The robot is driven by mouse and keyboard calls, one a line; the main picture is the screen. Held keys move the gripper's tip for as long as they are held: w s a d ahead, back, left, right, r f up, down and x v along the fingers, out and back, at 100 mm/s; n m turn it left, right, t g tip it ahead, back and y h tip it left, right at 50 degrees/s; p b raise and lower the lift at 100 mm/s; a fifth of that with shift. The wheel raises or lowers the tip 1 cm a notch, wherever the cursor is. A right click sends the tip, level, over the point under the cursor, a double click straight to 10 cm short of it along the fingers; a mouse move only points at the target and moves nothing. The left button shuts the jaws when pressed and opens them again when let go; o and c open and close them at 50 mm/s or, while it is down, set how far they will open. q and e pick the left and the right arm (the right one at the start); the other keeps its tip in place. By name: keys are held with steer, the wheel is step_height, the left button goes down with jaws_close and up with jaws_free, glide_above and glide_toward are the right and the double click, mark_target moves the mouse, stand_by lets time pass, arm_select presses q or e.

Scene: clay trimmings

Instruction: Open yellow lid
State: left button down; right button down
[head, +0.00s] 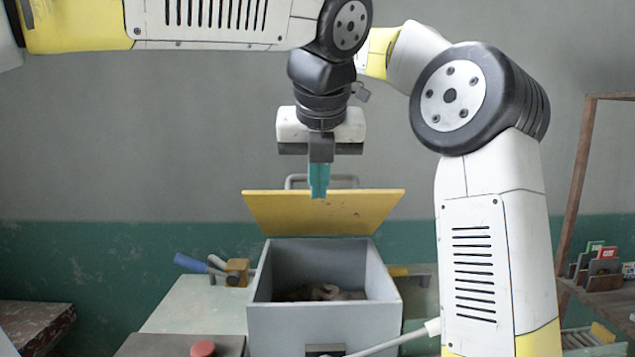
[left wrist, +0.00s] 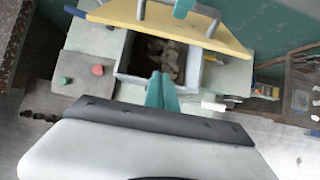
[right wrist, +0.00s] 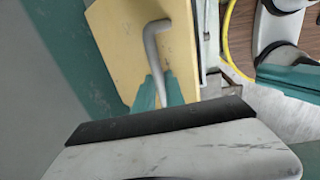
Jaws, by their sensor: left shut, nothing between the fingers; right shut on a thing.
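The yellow lid (head: 270,212) stands raised and tilted at the back of the grey box (head: 325,252), whose top is open. Clay trimmings (head: 320,293) show inside, also in the left wrist view (left wrist: 170,60). The lid's grey handle (right wrist: 152,42) is on its far side. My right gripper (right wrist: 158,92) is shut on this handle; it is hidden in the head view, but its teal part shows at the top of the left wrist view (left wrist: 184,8). My left gripper (head: 319,190) is shut and empty, pointing down above the box, in front of the lid in the picture.
A blue-handled tool (head: 190,263) lies left of the box on the pale table (head: 190,305). A wooden rack (head: 605,280) stands right.

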steer(key=shift+w+d+f, duration=0.15)
steer(key=shift+w+f, duration=0.1)
arm_select(q)
steer(key=w+f, duration=0.3)
steer(key=w, duration=0.3)
steer(key=shift+w+f, duration=0.25)
steer(key=shift+w, duration=0.1)
